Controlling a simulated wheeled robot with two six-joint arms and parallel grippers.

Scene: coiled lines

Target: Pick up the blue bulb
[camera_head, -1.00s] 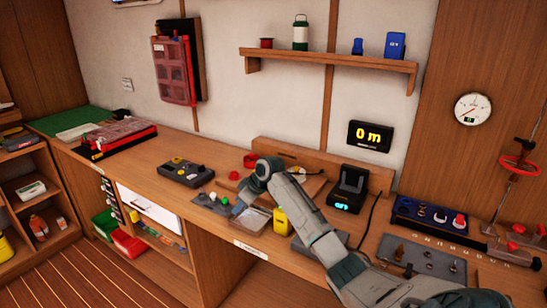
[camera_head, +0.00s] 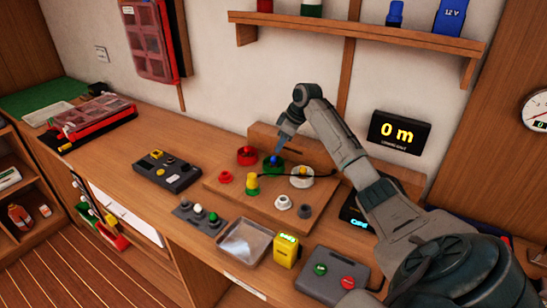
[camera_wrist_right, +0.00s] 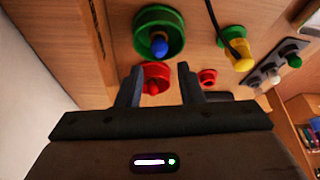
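The blue bulb (camera_head: 274,160) sits in a round green socket (camera_head: 273,170) on a wooden board at the back of the counter. In the right wrist view the blue bulb (camera_wrist_right: 159,47) shows inside the green ring, ahead of the fingertips. My right gripper (camera_head: 284,145) points down just above the blue bulb in the head view. In the right wrist view my right gripper (camera_wrist_right: 160,70) has its two fingers apart, with nothing held between them. My left gripper is in no view.
The board (camera_head: 232,197) also carries a red socket (camera_head: 246,156), a white socket (camera_head: 300,178) with a yellow bulb, and a yellow-topped green plug (camera_head: 252,184) with a black cable. A yellow meter (camera_head: 287,250) and a metal tray (camera_head: 243,243) stand in front. A shelf (camera_head: 380,38) hangs above.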

